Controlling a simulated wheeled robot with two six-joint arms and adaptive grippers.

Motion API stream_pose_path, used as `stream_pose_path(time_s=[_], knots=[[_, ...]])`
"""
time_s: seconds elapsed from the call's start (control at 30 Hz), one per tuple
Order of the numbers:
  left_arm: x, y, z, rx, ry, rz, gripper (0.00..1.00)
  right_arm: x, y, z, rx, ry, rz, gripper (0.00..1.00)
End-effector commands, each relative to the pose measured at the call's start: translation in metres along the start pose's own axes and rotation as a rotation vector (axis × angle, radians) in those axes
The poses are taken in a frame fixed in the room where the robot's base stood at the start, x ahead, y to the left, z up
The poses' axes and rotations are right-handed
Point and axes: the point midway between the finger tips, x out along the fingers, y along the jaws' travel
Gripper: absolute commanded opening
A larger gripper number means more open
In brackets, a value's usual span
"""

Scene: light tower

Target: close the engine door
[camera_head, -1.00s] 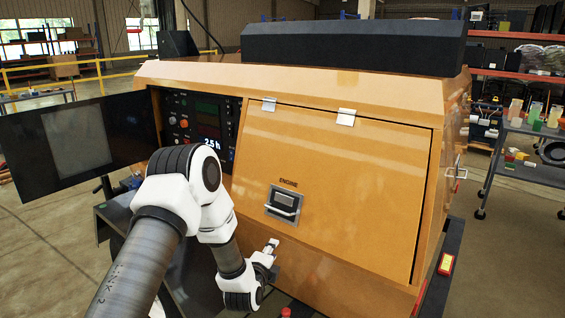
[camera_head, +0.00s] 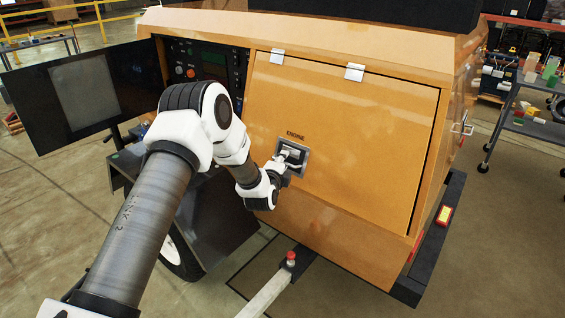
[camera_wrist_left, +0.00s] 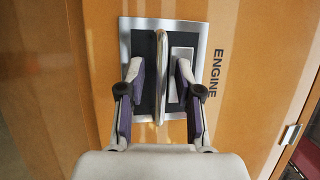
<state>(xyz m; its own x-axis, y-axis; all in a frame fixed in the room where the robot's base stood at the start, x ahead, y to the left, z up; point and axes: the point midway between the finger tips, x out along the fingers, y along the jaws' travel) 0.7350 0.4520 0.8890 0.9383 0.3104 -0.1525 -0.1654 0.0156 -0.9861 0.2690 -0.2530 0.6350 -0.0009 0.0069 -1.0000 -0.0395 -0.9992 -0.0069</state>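The orange engine door (camera_head: 350,140) fills the front of the tower housing and lies in its frame, with a thin dark gap along its top and right edges. I cannot tell if it is latched. Its latch (camera_head: 290,158), below the word ENGINE, is a recessed plate with a handle. In the left wrist view the latch handle (camera_wrist_left: 161,75) stands edge-on between my fingers. My left gripper (camera_head: 281,163) is at the latch, its fingers (camera_wrist_left: 160,85) apart on either side of the handle, with a gap showing on each side. My right gripper is not in view.
A control panel (camera_head: 200,70) with its black panel door (camera_head: 72,92) swung open is left of the engine door. Below is a grey bar with a red-topped post (camera_head: 290,262). A cart (camera_head: 535,120) stands at the right. The floor at lower right is clear.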

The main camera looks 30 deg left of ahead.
Motion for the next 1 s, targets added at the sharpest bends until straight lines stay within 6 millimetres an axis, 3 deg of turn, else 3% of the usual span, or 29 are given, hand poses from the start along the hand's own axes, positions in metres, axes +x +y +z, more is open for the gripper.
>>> stream_pose_path(time_s=[0.03, 0.07, 0.1, 0.33, 0.57, 0.83, 0.9, 0.93, 1.0], knots=[[0.000, 0.000, 0.000, 0.000, 0.000, 0.000, 0.14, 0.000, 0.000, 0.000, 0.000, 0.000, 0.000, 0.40], [0.000, 0.000, 0.000, 0.000, 0.000, 0.000, 0.03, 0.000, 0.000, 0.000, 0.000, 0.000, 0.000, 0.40], [0.000, 0.000, 0.000, 0.000, 0.000, 0.000, 0.00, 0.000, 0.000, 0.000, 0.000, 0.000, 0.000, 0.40], [0.002, 0.002, -0.001, -0.001, 0.000, -0.004, 0.00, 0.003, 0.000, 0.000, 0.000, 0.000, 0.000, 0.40], [0.024, 0.012, -0.010, -0.029, -0.001, -0.079, 0.00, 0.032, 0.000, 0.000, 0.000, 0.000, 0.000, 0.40], [0.025, 0.007, -0.011, -0.035, 0.001, -0.085, 0.00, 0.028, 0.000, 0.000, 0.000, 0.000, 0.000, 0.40], [0.025, 0.007, -0.011, -0.034, 0.001, -0.085, 0.30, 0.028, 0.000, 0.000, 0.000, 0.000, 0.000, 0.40], [0.025, 0.007, -0.011, -0.034, 0.001, -0.085, 0.35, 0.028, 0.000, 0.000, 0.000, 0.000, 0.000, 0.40], [0.025, 0.007, -0.011, -0.034, 0.001, -0.085, 0.35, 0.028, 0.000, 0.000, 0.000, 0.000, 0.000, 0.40]])
